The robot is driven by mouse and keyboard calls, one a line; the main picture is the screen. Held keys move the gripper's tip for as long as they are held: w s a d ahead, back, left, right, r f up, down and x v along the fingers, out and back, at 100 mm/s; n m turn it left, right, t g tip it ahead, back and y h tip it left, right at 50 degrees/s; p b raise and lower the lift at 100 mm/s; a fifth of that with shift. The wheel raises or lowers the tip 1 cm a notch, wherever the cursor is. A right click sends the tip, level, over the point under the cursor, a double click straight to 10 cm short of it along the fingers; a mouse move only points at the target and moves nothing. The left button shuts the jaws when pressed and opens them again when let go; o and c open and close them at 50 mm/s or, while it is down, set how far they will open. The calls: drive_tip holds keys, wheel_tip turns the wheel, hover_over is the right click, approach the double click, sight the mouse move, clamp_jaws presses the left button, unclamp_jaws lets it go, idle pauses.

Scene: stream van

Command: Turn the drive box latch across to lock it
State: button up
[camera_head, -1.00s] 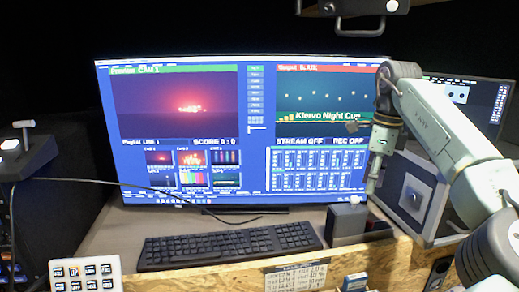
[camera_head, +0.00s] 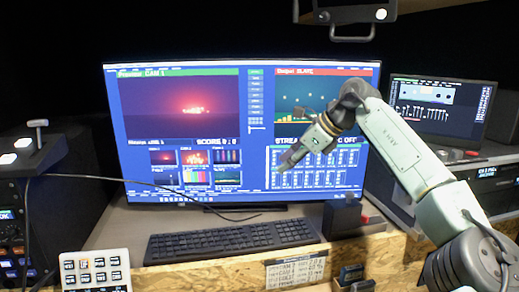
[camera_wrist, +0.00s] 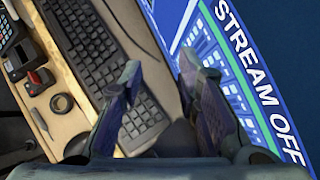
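No latch can be made out with certainty in either current view. A small dark box (camera_head: 345,217) stands on the desk at the right of the keyboard; whether it is the drive box I cannot tell. Another small dark unit (camera_head: 353,274) sits low at the desk's front edge. My gripper (camera_head: 288,160) is up in front of the monitor's lower right, above and left of the small box, pointing down-left. In the wrist view my gripper (camera_wrist: 160,78) has its fingers apart with nothing between them.
The monitor (camera_head: 190,130) fills the back of the desk, with the keyboard (camera_head: 230,240) before it. A button pad (camera_head: 95,270) is at front left. A laptop (camera_head: 438,110) stands at right. Small desk devices (camera_wrist: 22,55) show in the wrist view. A cable crosses before the monitor.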

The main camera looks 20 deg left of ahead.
drive_tip(key=s+a+r+y, duration=0.1)
drive_tip(key=a, duration=0.1)
drive_tip(key=s+a+r+y, duration=0.1)
drive_tip(key=a, duration=0.1)
drive_tip(key=a+r+y, duration=0.1)
drive_tip(key=a+r, duration=0.1)
drive_tip(key=shift+s+a+g+y, duration=0.3)
drive_tip(key=shift+s, duration=0.1)
drive_tip(key=shift+c, duration=0.4)
